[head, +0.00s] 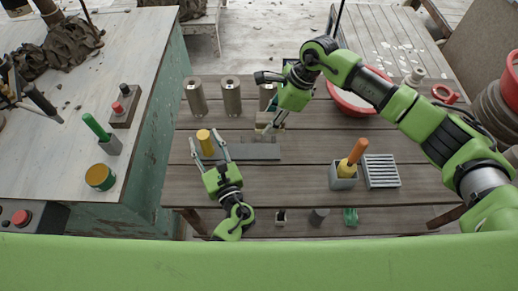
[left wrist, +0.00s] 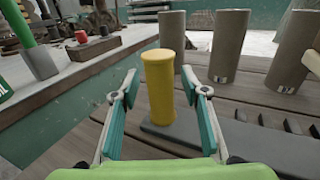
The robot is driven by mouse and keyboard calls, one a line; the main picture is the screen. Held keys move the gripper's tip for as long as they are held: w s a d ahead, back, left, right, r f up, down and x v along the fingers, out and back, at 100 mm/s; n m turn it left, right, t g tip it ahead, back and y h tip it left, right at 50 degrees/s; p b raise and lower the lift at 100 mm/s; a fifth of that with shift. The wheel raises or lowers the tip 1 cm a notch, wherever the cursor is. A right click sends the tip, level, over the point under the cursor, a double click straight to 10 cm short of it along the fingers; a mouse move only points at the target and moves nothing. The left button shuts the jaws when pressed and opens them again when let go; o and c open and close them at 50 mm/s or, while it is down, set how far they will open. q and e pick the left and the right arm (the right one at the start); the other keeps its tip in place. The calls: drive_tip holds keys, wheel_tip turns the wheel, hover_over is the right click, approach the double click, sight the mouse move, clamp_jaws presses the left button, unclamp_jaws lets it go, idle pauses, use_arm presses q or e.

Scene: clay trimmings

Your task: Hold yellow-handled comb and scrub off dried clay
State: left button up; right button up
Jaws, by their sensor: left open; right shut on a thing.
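The comb's upright yellow handle (head: 205,141) stands at the left end of a flat grey plate (head: 258,152) lying on the slatted table. The handle also shows in the left wrist view (left wrist: 160,88), with grey teeth at the right edge. My left gripper (head: 205,147) is open, its fingers on either side of the handle, with gaps visible on both sides. My right gripper (head: 276,118) is shut on a small tan tool, apparently a brush (head: 263,117), above or beside the plate's back edge. Its contact with the comb and any dried clay are unclear.
Several grey-brown cylinders (head: 232,96) stand behind the comb. A red-rimmed basin (head: 352,104) is at the back right. A grey holder (head: 342,177) with an orange-handled tool and a slatted rack (head: 381,171) stand right.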

use_arm(q)
drive_tip(key=v, duration=1.2)
